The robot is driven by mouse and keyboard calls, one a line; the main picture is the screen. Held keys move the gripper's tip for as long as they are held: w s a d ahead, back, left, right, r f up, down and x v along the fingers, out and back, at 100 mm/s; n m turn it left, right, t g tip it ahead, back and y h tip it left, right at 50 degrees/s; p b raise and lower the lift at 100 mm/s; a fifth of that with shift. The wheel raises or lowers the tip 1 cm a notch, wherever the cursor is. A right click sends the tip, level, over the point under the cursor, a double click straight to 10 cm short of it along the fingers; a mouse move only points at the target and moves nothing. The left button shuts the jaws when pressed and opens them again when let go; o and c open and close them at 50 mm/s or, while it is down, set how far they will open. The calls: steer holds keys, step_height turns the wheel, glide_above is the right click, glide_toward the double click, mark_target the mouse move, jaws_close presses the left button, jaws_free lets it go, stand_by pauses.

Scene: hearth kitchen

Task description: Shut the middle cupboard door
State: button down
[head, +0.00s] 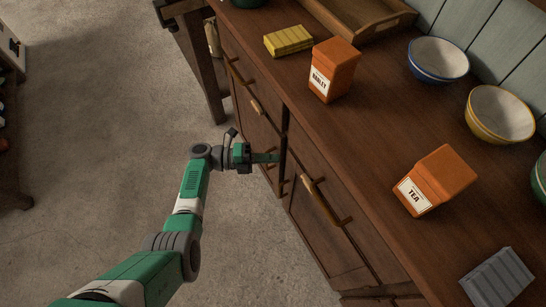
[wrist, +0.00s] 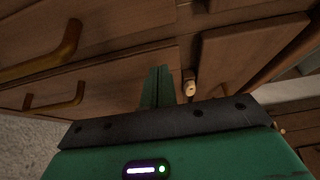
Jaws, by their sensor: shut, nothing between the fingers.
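The wooden counter unit has panelled fronts along its side. My gripper (head: 272,158) is shut and empty, its green fingers pointing at the fronts near a dark upright gap. It also shows in the wrist view (wrist: 158,86), fingers together, close to a small pale knob (wrist: 188,88). A wooden panelled front (wrist: 245,60) is right of the knob; I cannot tell for certain whether it is the middle cupboard door. In the head view my gripper partly covers the fronts by the gap, so how far the middle door stands open is unclear.
Bar handles (head: 320,200) stick out from the fronts. On the countertop (head: 390,110) stand an orange barley canister (head: 335,68), a tea canister (head: 437,180), a yellow block (head: 288,40) and bowls (head: 438,58). The floor (head: 110,130) left of the unit is clear.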

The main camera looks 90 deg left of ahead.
steer(key=shift+s, duration=0.1)
steer(key=s, duration=0.7)
steer(key=shift+s+a, duration=0.25)
steer(key=shift+s, duration=0.1)
